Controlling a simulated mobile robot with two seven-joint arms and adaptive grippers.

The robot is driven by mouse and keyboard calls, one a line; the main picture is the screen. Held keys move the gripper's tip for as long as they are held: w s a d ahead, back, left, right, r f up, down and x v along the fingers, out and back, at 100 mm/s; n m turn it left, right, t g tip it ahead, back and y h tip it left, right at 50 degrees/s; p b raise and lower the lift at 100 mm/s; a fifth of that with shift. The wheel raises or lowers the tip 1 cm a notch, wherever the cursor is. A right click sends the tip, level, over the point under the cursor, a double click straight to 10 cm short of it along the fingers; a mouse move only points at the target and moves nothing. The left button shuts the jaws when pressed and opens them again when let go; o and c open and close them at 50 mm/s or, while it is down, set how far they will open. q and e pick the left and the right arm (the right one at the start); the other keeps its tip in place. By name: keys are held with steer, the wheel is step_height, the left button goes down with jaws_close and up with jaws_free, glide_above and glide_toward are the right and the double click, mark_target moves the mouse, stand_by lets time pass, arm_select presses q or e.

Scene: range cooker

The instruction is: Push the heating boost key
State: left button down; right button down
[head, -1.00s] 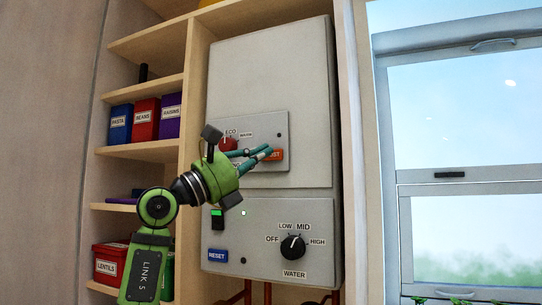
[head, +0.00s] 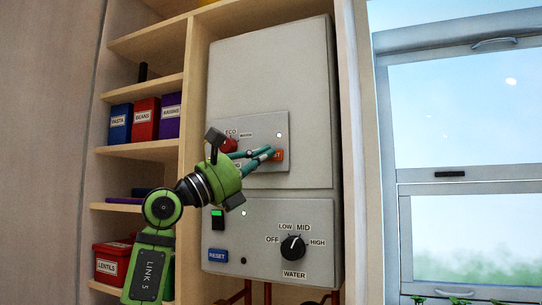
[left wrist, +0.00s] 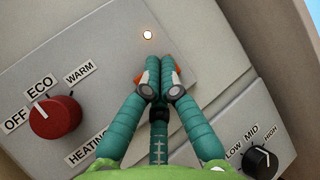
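The orange boost key (head: 279,155) is on the upper right panel of the grey heating unit, with part of its label covered. My left gripper (head: 270,152) reaches in from the left, its fingertips in front of the key. In the left wrist view the fingertips (left wrist: 159,62) are together with nothing between them. Slivers of the orange key (left wrist: 139,79) show on both sides of them; its middle is hidden. I cannot tell whether the tips touch it. My right gripper is not in view.
The red heating knob (left wrist: 55,117) stands left of the fingers. A small lit lamp (left wrist: 147,35) is above the key. The black water knob (head: 292,247) and blue RESET key (head: 217,255) are below. Shelves with tins (head: 146,120) stand left, a window right.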

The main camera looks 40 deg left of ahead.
arm_select(q)
steer(key=shift+s, duration=0.1)
steer(key=shift+s+d, duration=0.15)
steer(key=shift+s, duration=0.3)
steer(key=shift+s+d+b, duration=0.3)
steer(key=shift+s+b, duration=0.05)
steer(key=shift+s, duration=0.6)
steer(key=shift+s+d+b, duration=0.3)
steer(key=shift+s+b, duration=0.05)
steer(key=shift+s, duration=0.6)
steer(key=shift+s+d+b, duration=0.3)
steer(key=shift+s+b, duration=0.05)
steer(key=shift+s, duration=0.6)
steer(key=shift+w, duration=0.1)
